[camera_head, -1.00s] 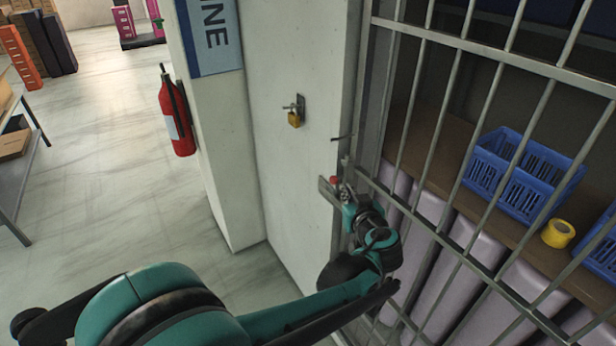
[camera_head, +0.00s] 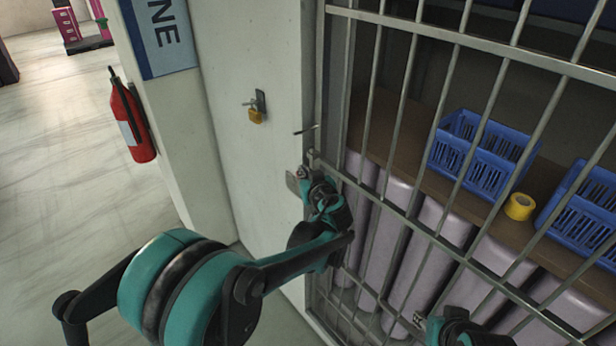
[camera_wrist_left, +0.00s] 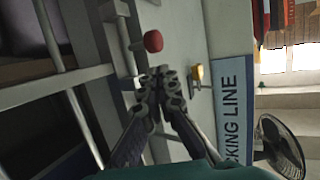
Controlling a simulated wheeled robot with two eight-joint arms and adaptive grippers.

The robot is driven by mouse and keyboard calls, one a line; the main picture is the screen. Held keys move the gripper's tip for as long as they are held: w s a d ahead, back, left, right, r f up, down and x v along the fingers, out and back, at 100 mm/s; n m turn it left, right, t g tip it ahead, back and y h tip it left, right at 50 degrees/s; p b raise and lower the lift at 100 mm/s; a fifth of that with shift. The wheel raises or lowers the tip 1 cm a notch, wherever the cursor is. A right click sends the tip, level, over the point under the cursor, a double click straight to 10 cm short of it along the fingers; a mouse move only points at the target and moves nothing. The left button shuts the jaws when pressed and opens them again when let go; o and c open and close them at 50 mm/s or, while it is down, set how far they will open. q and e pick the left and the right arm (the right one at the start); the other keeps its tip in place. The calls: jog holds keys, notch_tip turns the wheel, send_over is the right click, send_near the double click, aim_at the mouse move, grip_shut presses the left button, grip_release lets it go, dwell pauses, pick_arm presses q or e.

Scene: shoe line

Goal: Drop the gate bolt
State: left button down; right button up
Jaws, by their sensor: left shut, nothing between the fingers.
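The bolt's red knob (camera_wrist_left: 153,41) shows in the left wrist view, on a metal fitting at the edge of the barred gate (camera_head: 412,225). In the head view the knob is hidden at my left gripper (camera_head: 304,174); a small metal plate (camera_head: 292,183) shows beside it. My left gripper (camera_wrist_left: 161,74) is shut and empty, its fingertips just below the knob in the wrist picture. I cannot tell whether they touch it. My right gripper (camera_head: 419,319) is partly in view, small and low in front of the bars; its jaws are unclear.
A brass padlock (camera_head: 256,116) hangs from a hasp on the white wall, left of the gate. A red fire extinguisher (camera_head: 133,120) hangs further left. Behind the bars are blue crates (camera_head: 480,160) and yellow tape (camera_head: 519,207) on a shelf. Open floor lies left.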

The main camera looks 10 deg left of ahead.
pick_arm(q)
jog(key=shift+w+a+f, duration=0.15)
jog(key=shift+w+f, duration=0.05)
jog(key=shift+f, duration=0.3)
jog(key=shift+w+a+f, duration=0.1)
jog(key=shift+w+f, duration=0.1)
jog(key=shift+f, duration=0.25)
jog(key=shift+f+b, duration=0.85)
jog(key=shift+b, duration=0.05)
